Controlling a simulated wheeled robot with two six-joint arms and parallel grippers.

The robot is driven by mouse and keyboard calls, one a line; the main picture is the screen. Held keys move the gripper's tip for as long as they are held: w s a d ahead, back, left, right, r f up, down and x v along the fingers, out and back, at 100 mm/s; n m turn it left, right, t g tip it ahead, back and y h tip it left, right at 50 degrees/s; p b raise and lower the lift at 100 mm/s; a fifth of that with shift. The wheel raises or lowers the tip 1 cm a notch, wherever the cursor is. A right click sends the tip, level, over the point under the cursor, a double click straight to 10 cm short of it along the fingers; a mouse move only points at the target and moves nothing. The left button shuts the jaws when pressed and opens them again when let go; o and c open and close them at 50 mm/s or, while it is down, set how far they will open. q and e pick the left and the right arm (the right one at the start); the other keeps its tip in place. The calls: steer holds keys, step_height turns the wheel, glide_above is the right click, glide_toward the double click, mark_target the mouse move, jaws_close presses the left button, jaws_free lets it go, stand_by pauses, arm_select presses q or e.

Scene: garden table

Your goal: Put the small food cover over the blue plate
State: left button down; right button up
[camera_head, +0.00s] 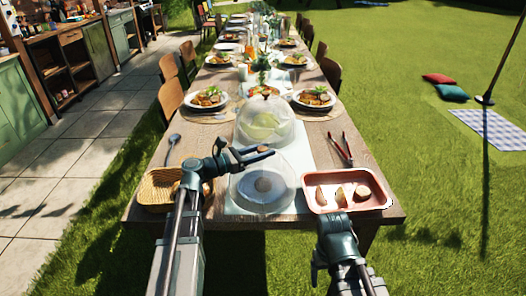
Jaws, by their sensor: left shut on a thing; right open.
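The small food cover (279,163) is a clear dome with a brownish knob, near the front middle of the table. My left gripper (258,153) is shut on its knob from the left. The blue plate (262,187) shows through the dome, which surrounds it in this view. I cannot tell whether the rim touches the table or hangs just above it. My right gripper (338,217) is open, at the table's front edge by the pink tray; its fingers are hard to make out.
A larger clear dome (265,120) over something green stands just behind. A wicker basket (156,190) and a dark spoon (172,145) are at left. Plated meals line the table (210,145) further back.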

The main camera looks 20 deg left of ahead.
arm_select(q)
steer(key=shift+f+b, duration=0.5)
stand_by(0.4)
steer(key=shift+c, duration=1.8)
jaws_free()
steer(key=v, duration=1.3)
steer(key=shift+s+a, duration=0.3)
